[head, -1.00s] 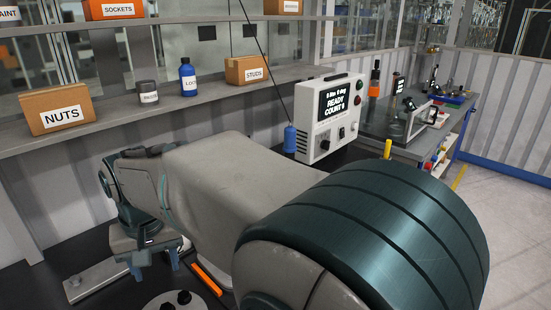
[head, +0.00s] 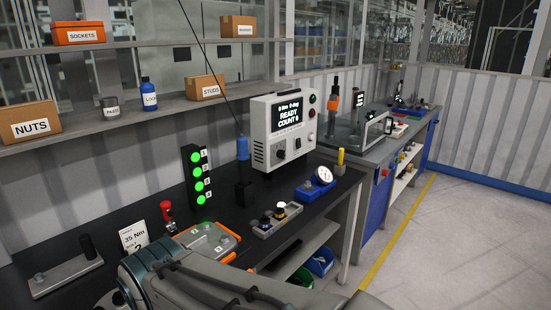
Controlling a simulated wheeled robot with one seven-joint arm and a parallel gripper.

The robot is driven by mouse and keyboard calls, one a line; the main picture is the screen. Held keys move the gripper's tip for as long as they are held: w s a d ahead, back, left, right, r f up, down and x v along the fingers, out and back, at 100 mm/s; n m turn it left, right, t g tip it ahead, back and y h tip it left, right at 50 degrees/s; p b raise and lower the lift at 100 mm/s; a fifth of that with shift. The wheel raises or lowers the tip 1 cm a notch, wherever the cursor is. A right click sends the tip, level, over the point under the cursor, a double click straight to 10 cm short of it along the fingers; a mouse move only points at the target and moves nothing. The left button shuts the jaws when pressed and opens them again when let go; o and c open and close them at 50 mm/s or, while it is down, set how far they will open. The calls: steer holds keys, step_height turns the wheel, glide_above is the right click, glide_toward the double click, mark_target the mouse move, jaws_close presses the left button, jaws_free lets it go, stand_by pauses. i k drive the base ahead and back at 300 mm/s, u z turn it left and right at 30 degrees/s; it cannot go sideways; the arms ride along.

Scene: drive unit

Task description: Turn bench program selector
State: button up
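A white controller box (head: 274,158) stands at the back of the black bench. Its lit screen (head: 289,116) reads "0 Nm 0 deg", "READY" and "COUNT 0". A dark round knob (head: 281,155) sits low on its front, with a smaller control (head: 298,143) to its right. A green button and a red button are on its right edge. No readable label shows which knob is the program selector. My gripper is out of view; only my arm shows along the bottom edge.
A blue-handled tool (head: 243,150) hangs on a cable left of the box. The floor at right is clear.

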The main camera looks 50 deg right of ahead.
mark_target(280, 154)
steer(key=k, duration=0.45)
steer(key=u, duration=1)
steer(key=i, duration=0.85)
steer(key=z, duration=2.9)
steer(key=i, duration=0.5)
steer(key=u, duration=0.05)
